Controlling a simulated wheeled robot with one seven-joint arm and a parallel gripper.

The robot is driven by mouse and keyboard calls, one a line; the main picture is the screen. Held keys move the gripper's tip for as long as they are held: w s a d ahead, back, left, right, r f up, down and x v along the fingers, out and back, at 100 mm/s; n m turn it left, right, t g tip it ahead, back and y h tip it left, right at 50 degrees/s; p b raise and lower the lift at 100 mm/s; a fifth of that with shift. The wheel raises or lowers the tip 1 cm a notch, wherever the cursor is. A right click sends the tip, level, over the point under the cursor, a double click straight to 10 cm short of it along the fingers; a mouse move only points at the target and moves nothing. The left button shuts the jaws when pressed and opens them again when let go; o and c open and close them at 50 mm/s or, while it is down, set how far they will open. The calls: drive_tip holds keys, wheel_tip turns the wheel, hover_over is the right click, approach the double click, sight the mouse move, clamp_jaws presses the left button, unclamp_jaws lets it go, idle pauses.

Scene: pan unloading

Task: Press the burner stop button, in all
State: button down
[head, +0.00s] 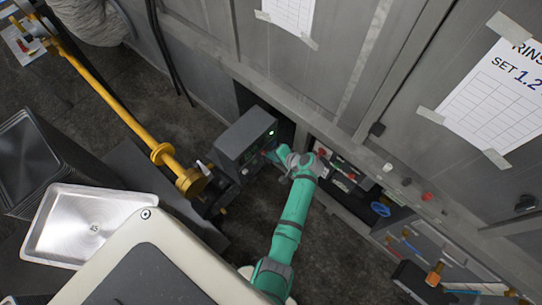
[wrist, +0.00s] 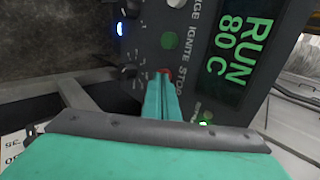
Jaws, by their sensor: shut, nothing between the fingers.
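The grey burner control box (head: 243,142) stands left of my gripper (head: 271,154) in the head view. In the wrist view its panel (wrist: 200,20) has a row of buttons labelled ending in IGNITE and STOP. The red stop button (wrist: 165,71) shows only as a small sliver beyond the tips of my gripper (wrist: 162,80). The green fingers are shut together and empty, with their tips at the button. I cannot tell whether they touch it or whether it is pressed in. The display (wrist: 232,52) reads RUN 80 C in green.
A green button (wrist: 169,41) and a white button (wrist: 177,3) sit beside the stop button. A lit green lamp (wrist: 206,118) is near the display. An open metal pan (head: 85,226) lies at lower left.

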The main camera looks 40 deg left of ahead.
drive_tip(key=shift+w+a+r, duration=0.1)
drive_tip(key=shift+w+a, duration=0.15)
drive_tip(key=shift+a, duration=0.8)
drive_tip(key=d+f+v, duration=0.2)
drive_tip(key=v, duration=1.1)
drive_tip(key=shift+s+d+f, duration=0.1)
drive_tip(key=shift+f, duration=0.05)
